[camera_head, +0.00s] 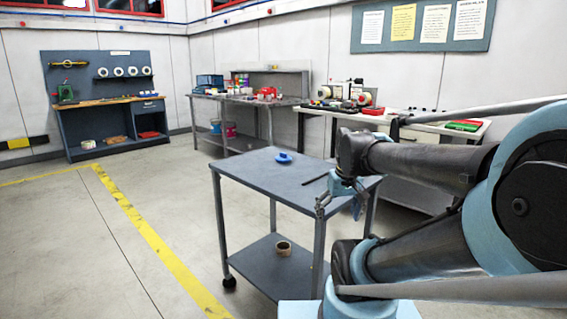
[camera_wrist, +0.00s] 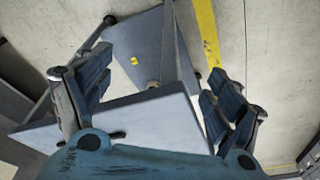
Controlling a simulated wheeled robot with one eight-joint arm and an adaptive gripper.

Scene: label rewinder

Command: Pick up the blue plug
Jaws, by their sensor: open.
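A small blue plug (camera_head: 284,157) lies on the grey top of a wheeled cart (camera_head: 245,168), toward its far edge. My gripper (camera_head: 338,204) hangs over the cart's near right side, to the right of the plug and nearer to me. Its fingers are spread apart and hold nothing. In the wrist view, my gripper (camera_wrist: 158,98) shows open, with the cart top (camera_wrist: 150,118) between and beyond the fingers. I cannot make out the plug in the wrist view; my gripper's body hides part of the cart top.
A dark thin rod (camera_head: 315,178) lies on the cart top near my gripper. A brown roll (camera_head: 284,248) sits on the cart's lower shelf. A workbench (camera_head: 245,98) and a white table (camera_head: 430,127) with equipment stand behind. The floor left of the cart is clear.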

